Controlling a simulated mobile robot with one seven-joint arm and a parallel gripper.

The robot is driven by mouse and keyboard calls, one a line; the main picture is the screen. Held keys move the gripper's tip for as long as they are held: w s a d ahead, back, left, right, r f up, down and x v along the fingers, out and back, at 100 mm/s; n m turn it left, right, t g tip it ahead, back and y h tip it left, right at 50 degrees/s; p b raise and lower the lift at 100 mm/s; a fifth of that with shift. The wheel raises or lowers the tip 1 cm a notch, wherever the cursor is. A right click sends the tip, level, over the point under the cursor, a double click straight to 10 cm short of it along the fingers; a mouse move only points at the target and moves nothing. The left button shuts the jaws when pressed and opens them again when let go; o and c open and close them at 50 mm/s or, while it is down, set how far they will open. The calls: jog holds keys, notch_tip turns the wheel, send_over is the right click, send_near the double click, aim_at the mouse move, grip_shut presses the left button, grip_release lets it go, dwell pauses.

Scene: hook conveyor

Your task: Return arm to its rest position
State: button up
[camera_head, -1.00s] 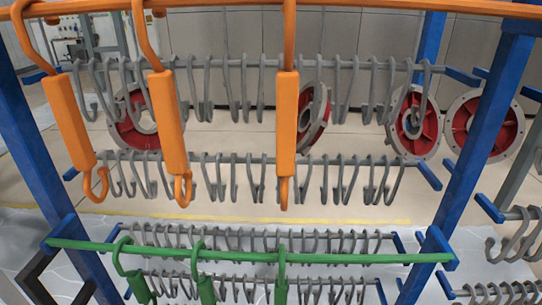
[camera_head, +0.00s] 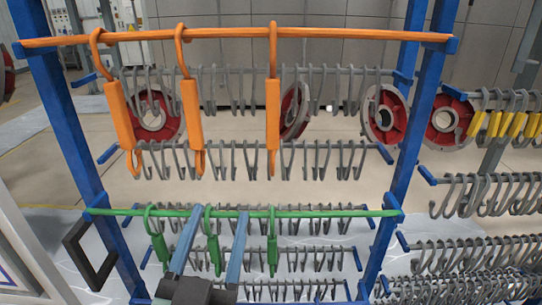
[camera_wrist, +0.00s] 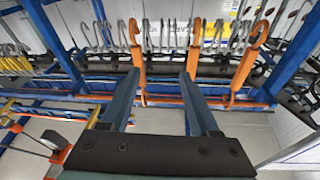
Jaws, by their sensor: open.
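My gripper (camera_head: 217,213) has come up at the bottom of the head view, its two blue-grey fingers pointing up and spread apart. In the wrist view my gripper (camera_wrist: 160,74) is open, with nothing held between its fingers. In the head view one green hook (camera_head: 213,250) shows between the fingers; I cannot tell the distance to it. Orange hooks hang from the orange bar (camera_head: 350,34), one of them in the middle (camera_head: 273,115).
Blue rack posts (camera_head: 65,110) stand left and right of the bars. The green bar (camera_head: 330,213) crosses low. Rows of grey hooks (camera_head: 265,160) hang behind, and yellow-ended hooks (camera_head: 515,125) hang at the right.

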jog(key=s+d+r+n+t+p, duration=0.1)
jog(key=s+d+r+t, duration=0.1)
jog(key=r, duration=0.9)
jog(key=s+d+r+n+t+y+p, duration=0.1)
jog(key=s+d+r+t+p, duration=0.1)
jog(key=r, duration=1)
jog(key=s+d+r+t+y+p, duration=0.1)
jog(key=s+d+r+t+p, duration=0.1)
jog(key=r, duration=1)
jog(key=shift+s+d+r+n+t, duration=0.3)
jog(key=shift+d+n+t, duration=0.15)
jog(key=shift+t, duration=0.15)
jog(key=shift+f, duration=0.1)
